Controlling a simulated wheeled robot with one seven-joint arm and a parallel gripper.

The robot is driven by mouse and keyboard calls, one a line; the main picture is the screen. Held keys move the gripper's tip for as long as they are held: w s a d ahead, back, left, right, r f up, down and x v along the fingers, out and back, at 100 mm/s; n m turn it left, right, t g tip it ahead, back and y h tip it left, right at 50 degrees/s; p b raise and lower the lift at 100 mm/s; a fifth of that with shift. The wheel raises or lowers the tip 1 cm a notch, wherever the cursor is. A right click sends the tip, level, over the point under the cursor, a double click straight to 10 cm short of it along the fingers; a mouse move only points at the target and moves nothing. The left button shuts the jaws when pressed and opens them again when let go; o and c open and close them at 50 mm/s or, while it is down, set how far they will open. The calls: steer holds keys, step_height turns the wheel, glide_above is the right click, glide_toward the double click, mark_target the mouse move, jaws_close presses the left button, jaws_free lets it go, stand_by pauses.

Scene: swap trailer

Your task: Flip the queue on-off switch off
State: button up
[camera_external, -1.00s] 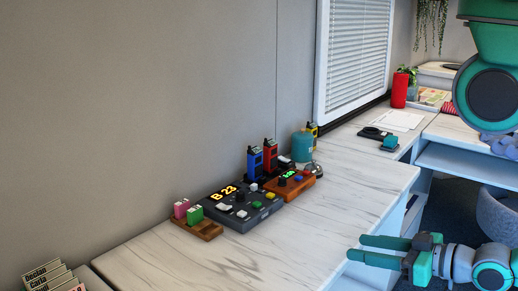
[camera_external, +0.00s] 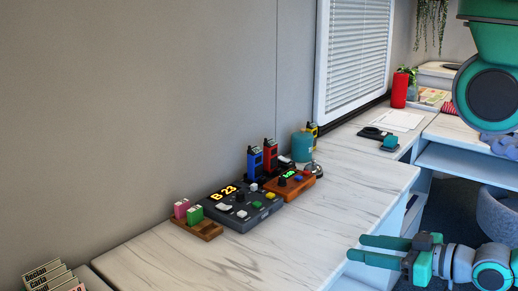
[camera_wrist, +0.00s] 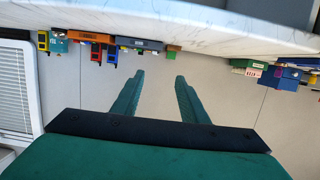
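A dark grey control box (camera_external: 243,209) sits on the marble-topped desk near the wall. It has a lit yellow "B 23" display and several white, green and yellow buttons or switches. Which of them is the queue on-off switch I cannot tell. A brown box (camera_external: 291,186) with a green display and a knob stands right behind it. My gripper (camera_external: 362,248) is open and empty, off the desk's front right edge and apart from both boxes. In the wrist view my two fingers (camera_wrist: 158,82) are spread, and the desk items appear upside down at the top.
A wooden holder (camera_external: 206,231) with pink and green blocks stands beside the grey box. Blue and red radios (camera_external: 270,156), a teal canister (camera_external: 302,147) and a silver bell (camera_external: 318,171) stand behind. The front of the desk (camera_external: 235,263) is clear.

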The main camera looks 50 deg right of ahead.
steer(key=shift+w+f, duration=0.1)
steer(key=shift+w, duration=0.1)
steer(key=c, duration=1)
steer(key=shift+g, duration=0.5)
steer(key=x, duration=0.9)
steer(key=shift+w+d, duration=0.2)
steer(key=shift+w, duration=0.1)
jaws_close()
steer(key=shift+g, duration=0.6)
steer(key=w, duration=1)
steer(key=shift+w+d, duration=0.15)
steer(key=shift+d, duration=0.05)
steer(key=w+r+g, duration=0.2)
steer(key=w+r, duration=0.7)
steer(key=w, duration=0.4)
steer(key=shift+d+r, duration=0.2)
steer(key=shift+w, duration=0.1)
